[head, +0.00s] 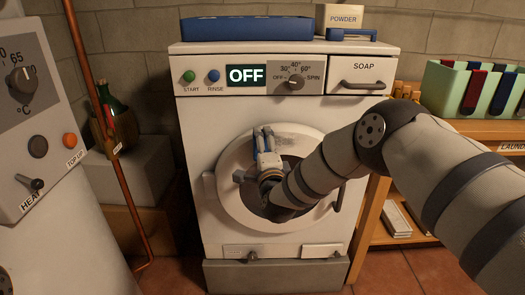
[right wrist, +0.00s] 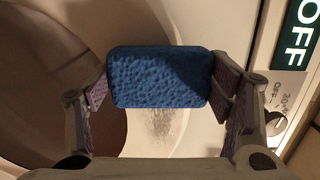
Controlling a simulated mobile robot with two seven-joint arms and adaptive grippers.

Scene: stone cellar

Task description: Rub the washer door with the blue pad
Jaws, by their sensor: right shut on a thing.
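The washer door (head: 227,198) is a round white ring with a dark middle on the front of the white washer, and it looks closed. A grey smudge (right wrist: 163,125) marks its pale surface in the right wrist view. My right gripper (head: 265,138) is in front of the upper part of the door. In the right wrist view it is shut on the blue pad (right wrist: 158,78), held by its two ends between the fingers. The pad is mostly hidden in the head view. I cannot tell whether it touches the door. My left gripper is out of view.
The washer panel shows an OFF display (head: 247,74), a dial (head: 295,82) and a soap drawer (head: 363,80). A copper pipe (head: 112,150) and white heater (head: 35,110) stand left. A shelf with a green bin (head: 445,92) stands right.

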